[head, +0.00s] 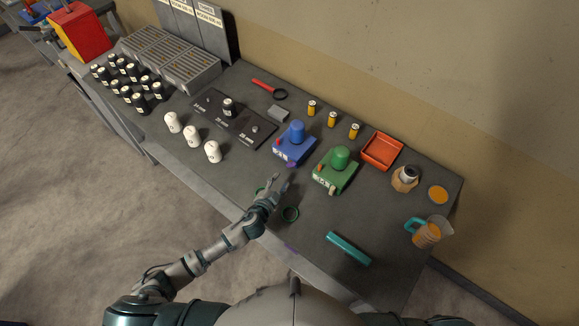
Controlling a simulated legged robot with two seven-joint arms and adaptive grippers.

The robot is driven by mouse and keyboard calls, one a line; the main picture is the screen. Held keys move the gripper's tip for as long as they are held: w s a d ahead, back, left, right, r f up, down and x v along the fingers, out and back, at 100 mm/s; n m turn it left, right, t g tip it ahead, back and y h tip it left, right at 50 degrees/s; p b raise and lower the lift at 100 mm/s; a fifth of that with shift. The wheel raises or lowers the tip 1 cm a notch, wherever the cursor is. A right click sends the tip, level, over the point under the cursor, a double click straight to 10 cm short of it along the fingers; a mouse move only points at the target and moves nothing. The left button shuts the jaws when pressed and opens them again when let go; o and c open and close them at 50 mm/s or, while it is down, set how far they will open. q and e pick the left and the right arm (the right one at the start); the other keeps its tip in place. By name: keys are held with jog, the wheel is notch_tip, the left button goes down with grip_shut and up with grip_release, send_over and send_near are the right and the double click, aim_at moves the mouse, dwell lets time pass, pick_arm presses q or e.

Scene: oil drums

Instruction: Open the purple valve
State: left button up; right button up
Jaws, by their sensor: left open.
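A small purple part (291,164) shows at the front lower edge of the blue box device (294,148); it is too small to tell whether it is the valve or how it is turned. My left gripper (278,182) is open and appears empty. Its fingers point up toward the blue device, just in front of the purple part, and I see no clear contact. My right gripper is not in view.
White bottles (191,136) stand left. The front right is mostly clear.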

aim_at(292, 166)
pick_arm(q)
jog(key=x, duration=0.8)
jog(key=shift+w+d, duration=0.2)
jog(key=shift+d, duration=0.25)
jog(key=shift+w+f, duration=0.15)
jog(key=shift+w, duration=0.15)
jog(key=shift+w+f, duration=0.1)
jog(key=shift+w, duration=0.1)
jog(key=shift+a, duration=0.2)
jog(key=shift+c, duration=0.4)
jog(key=shift+d, duration=0.1)
grip_shut()
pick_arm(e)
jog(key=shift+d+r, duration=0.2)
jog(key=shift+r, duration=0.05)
